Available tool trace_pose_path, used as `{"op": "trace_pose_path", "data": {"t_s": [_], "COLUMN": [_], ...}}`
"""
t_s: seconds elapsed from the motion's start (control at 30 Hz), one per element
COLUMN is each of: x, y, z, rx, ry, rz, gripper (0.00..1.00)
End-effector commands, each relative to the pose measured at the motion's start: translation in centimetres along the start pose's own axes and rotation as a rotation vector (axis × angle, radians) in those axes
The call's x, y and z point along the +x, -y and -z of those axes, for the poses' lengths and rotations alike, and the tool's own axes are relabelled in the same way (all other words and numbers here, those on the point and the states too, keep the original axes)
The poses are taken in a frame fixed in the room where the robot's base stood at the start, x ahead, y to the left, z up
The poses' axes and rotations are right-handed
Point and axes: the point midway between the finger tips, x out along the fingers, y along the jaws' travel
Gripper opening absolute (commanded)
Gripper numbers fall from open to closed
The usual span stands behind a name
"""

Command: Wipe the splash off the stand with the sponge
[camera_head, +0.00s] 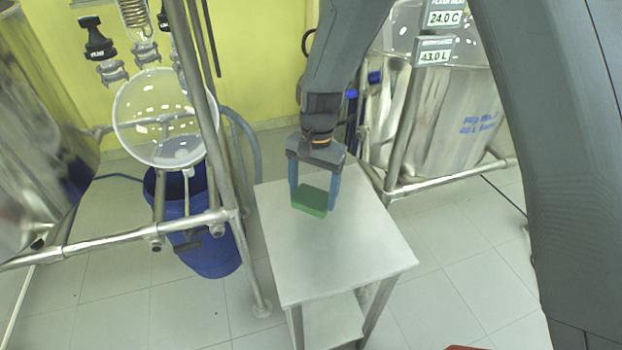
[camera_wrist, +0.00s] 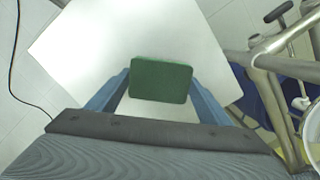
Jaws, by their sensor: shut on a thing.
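The green sponge (camera_head: 310,200) is between the blue fingers of my gripper (camera_head: 314,196), over the back part of the stand. My gripper is shut on it and points down. In the wrist view the sponge (camera_wrist: 161,80) sits between the two fingertips (camera_wrist: 160,84), with the pale stand top (camera_wrist: 120,35) behind it. The stand (camera_head: 350,262) is a small light-grey table with a lower shelf. I cannot tell whether the sponge touches its top. No splash shows clearly on the visible surface; the part under the sponge is hidden.
Left of the stand is a metal pipe frame (camera_head: 217,150) with a round glass flask (camera_head: 155,118) and a blue bucket (camera_head: 209,255). A steel vessel (camera_head: 445,120) stands behind right.

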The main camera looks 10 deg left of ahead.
Motion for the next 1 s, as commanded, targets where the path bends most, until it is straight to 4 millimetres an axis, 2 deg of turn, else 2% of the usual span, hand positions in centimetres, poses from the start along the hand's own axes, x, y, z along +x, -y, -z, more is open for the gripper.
{"op": "trace_pose_path", "data": {"t_s": [0.03, 0.3, 1.0], "x": [-0.8, -2.8, -3.1], "y": [-0.1, -0.2, -0.4], "z": [-0.1, -0.2, 0.0], "rx": [0.001, 0.004, 0.042], "ry": [0.0, 0.0, -0.002], "rz": [0.0, 0.001, 0.005], "gripper": [0.52, 0.52, 0.52]}}
